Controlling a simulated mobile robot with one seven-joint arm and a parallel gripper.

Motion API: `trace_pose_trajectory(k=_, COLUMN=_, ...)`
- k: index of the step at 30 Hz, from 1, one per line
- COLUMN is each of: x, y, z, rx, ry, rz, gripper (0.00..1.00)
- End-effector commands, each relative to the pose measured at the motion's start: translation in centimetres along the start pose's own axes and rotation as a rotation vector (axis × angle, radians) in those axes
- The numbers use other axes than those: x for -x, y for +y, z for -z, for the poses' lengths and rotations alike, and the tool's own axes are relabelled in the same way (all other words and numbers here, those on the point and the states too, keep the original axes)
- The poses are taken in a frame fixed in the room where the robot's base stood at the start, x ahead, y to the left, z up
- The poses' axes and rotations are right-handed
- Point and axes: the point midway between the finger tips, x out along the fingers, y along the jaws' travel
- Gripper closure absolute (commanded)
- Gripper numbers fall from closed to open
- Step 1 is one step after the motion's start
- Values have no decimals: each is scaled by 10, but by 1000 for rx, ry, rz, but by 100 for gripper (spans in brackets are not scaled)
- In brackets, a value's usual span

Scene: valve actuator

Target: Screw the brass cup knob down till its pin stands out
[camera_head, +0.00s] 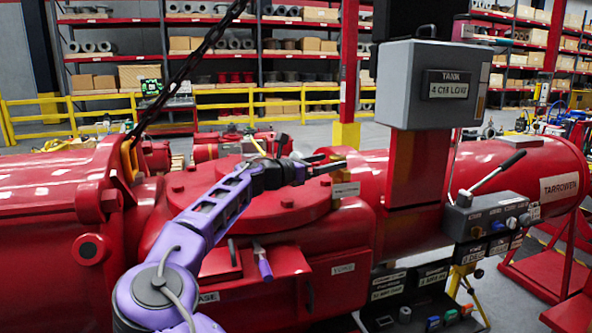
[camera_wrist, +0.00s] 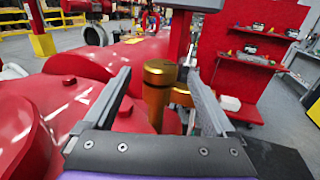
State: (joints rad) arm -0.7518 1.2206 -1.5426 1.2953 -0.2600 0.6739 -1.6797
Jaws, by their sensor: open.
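The brass cup knob (camera_wrist: 160,72) stands upright in the wrist view, a gold cylinder with a wider cap on a narrower brass stem. I cannot make out a pin standing out of its top. My gripper (camera_wrist: 158,76) is open, with one finger to the left of the knob and one to the right. There seems to be a gap on each side, and nothing is held. In the head view my gripper (camera_head: 330,164) reaches right over the red valve body (camera_head: 330,245), and the knob is hard to pick out near the fingertips.
A grey control box (camera_head: 432,85) on a red post stands just right of my gripper. A lever panel (camera_head: 490,215) sits further right. In the wrist view, a second brass part (camera_wrist: 182,95) is close behind the knob, and red bolted castings (camera_wrist: 85,82) lie to the left.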

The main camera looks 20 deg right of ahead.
Motion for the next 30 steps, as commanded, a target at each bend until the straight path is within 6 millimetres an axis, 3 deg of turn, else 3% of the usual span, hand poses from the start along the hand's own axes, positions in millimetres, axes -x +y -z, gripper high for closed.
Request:
trace_pose_trajectory(k=9, x=80, y=1, z=0, rx=-1, ry=3, rz=-5, gripper=10)
trace_pose_trajectory(k=16, x=127, y=0, z=0, rx=-1, ry=2, rz=-3, gripper=10)
trace_pose_trajectory(k=22, x=146, y=0, z=0, rx=0, ry=2, rz=-2, gripper=10)
trace_pose_trajectory(k=30, x=149, y=0, z=0, rx=0, ry=1, rz=0, gripper=10)
